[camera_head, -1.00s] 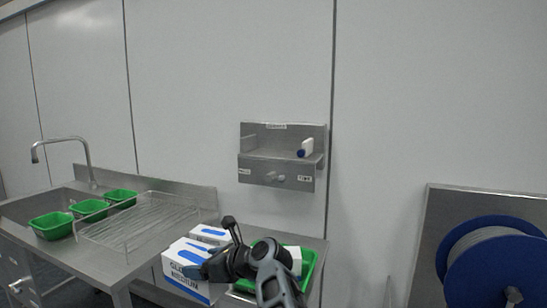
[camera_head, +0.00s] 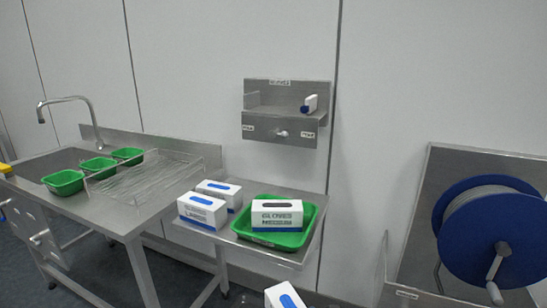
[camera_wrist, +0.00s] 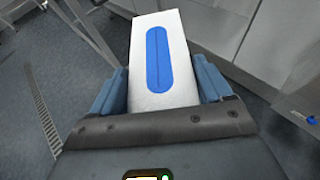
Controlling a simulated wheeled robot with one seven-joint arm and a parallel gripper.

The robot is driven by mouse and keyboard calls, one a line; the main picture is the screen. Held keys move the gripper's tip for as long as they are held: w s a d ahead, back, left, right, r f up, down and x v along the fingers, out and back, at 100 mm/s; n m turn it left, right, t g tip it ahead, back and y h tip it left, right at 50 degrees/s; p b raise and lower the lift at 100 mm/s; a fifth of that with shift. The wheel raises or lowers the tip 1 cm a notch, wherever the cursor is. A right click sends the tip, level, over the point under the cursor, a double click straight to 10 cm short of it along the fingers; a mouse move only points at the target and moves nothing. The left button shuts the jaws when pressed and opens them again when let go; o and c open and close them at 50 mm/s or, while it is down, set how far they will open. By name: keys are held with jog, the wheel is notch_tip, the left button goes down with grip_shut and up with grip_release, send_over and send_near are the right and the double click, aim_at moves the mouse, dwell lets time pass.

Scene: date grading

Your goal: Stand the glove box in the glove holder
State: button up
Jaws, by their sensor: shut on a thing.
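A white glove box (camera_wrist: 160,50) with a long blue oval on its top sits between the two fingers of my gripper (camera_wrist: 160,84), which is shut on it. In the head view the top of this glove box (camera_head: 284,297) shows at the bottom edge, tilted and cut off; my gripper is not visible there. A steel wall shelf (camera_head: 262,131) hangs on the back wall, with small labels I cannot read. It may be the glove holder; I cannot tell for sure.
Two similar boxes (camera_head: 202,211) (camera_head: 219,192) stand on the steel side table. Another box (camera_head: 277,216) stands in a green tray (camera_head: 262,237). A sink counter (camera_head: 130,205) with several green tubs is at left. A blue hose reel (camera_head: 490,235) is at right.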

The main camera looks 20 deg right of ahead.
jog(key=s+d+f+m+h, duration=0.1)
jog(key=s+d+f+h, duration=0.1)
jog(key=s+f, duration=0.3)
jog(key=s, duration=0.3)
jog(key=shift+s+f+m, duration=0.35)
jog(key=shift+f+m, duration=0.05)
jog(key=shift+w+a+r, duration=0.15)
jog(key=shift+w, duration=0.25)
